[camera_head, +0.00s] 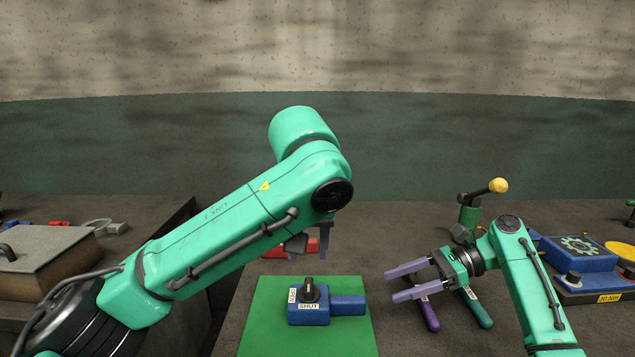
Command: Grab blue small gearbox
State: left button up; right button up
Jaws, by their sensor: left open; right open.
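A small blue box-shaped unit (309,315), which looks like the blue small gearbox, lies on a green mat (262,335) at the front middle. It has a black knob on top, white labels, one reading "SHUT", and a blue block sticking out to the right. My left gripper (309,249) points down behind and above it, partly hidden by my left arm; it is open and apart from the unit. My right gripper (398,283) is open and empty to the right of the mat, its fingers pointing left.
Purple (430,314) and teal (476,308) handles lie below my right gripper. A green valve with a yellow knob (498,186) stands behind it. A blue box with a gear sign (578,252) is at right. A red object (272,248) lies behind the mat. A lidded box (45,262) is at left.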

aim_at(319, 312)
jog(key=k, duration=1)
